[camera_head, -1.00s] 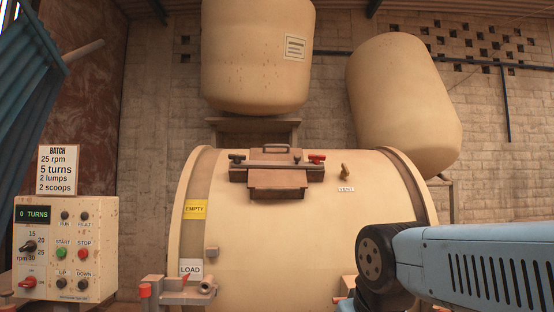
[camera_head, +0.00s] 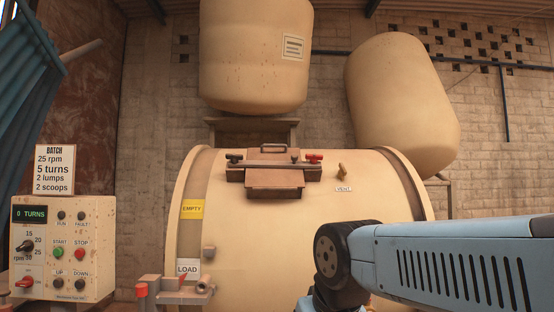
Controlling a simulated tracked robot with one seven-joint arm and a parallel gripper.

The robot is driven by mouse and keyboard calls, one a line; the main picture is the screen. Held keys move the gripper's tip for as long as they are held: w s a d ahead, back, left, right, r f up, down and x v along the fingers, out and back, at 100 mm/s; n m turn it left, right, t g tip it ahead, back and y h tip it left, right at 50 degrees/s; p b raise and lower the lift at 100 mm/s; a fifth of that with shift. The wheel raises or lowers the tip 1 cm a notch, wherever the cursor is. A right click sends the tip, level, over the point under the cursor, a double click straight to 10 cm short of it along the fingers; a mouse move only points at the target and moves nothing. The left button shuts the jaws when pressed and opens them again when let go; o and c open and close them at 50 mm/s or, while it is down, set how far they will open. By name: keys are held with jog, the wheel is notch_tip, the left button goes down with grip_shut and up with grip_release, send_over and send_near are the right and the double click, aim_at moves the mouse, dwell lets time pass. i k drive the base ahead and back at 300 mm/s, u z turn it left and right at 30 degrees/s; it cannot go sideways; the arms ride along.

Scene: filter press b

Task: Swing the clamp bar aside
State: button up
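The clamp bar (camera_head: 273,163) is a dark bar lying level across the hatch (camera_head: 274,181) on top of the cream drum (camera_head: 290,236). A red knob (camera_head: 314,157) sits at its right end and a dark knob (camera_head: 234,158) at its left end. A dark handle shows just behind the bar. My blue arm enters from the right, in front of the drum's lower right part and below the hatch. My gripper is outside the picture, so its state and what it may hold are hidden.
A control box (camera_head: 63,247) with a "0 TURNS" display stands at the left under a batch sign (camera_head: 54,169). A small vent lever (camera_head: 342,172) is right of the hatch. A bracket with a red end (camera_head: 142,291) is at lower left. Two large cream tanks hang behind.

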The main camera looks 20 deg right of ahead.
aim_at(294, 164)
jog(key=i, duration=0.9)
jog(key=z, duration=0.05)
